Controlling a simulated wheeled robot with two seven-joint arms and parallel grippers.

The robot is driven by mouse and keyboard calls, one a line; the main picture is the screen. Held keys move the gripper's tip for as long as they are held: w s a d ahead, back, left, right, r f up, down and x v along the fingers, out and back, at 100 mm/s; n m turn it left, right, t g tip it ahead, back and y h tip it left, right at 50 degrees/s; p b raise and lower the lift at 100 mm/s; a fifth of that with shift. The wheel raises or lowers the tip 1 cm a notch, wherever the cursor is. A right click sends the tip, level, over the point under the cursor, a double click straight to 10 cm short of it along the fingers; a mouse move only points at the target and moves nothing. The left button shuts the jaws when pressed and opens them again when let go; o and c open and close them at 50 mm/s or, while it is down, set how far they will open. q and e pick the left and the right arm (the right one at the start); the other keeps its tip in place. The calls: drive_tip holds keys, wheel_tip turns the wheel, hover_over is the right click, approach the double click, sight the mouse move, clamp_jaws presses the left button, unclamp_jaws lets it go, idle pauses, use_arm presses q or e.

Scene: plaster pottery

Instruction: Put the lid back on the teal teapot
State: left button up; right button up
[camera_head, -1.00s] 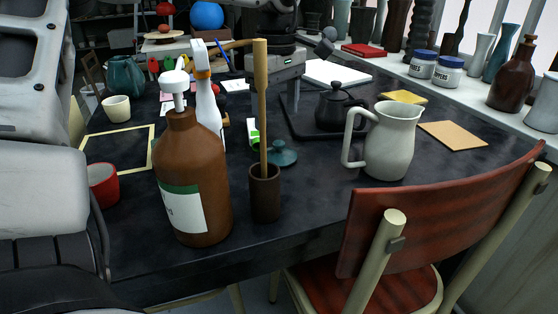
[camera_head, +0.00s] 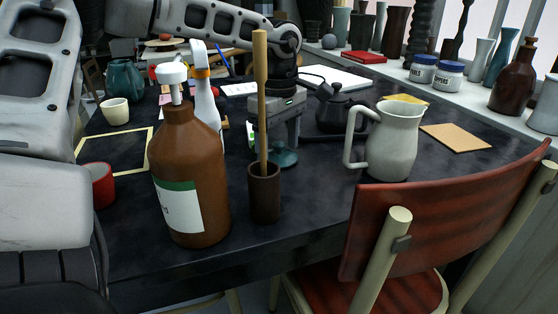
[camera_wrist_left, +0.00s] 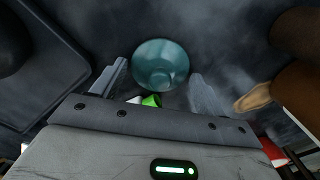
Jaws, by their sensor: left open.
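The teal lid (camera_head: 283,157) lies on the dark table behind the brown cup with the wooden stick. It also shows in the left wrist view (camera_wrist_left: 160,62), round, with a knob facing the camera. My left gripper (camera_head: 276,142) points down over the lid, open. In the left wrist view its fingers (camera_wrist_left: 158,72) stand apart on either side of the lid's near part; I cannot tell whether they touch it. The teal teapot (camera_head: 125,80) stands at the back left of the table; its opening is not clear. My right gripper is not in view.
A brown pump bottle (camera_head: 190,180), a white spray bottle (camera_head: 207,105) and the brown cup (camera_head: 264,195) with its tall stick stand close to my gripper. A black teapot (camera_head: 335,112) and a grey pitcher (camera_head: 392,145) stand to the right. A cream cup (camera_head: 115,111) stands near the teal teapot.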

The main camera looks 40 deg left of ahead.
sight(278, 143)
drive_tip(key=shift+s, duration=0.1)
use_arm(q)
drive_tip(key=c, duration=1.5)
drive_tip(key=shift+s+f, duration=0.1)
clamp_jaws()
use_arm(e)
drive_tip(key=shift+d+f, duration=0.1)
use_arm(q)
drive_tip(key=shift+r, duration=0.35)
wheel_tip(278, 143, up, 18)
drive_tip(key=p, duration=0.5)
drive_tip(key=shift+f, duration=0.25)
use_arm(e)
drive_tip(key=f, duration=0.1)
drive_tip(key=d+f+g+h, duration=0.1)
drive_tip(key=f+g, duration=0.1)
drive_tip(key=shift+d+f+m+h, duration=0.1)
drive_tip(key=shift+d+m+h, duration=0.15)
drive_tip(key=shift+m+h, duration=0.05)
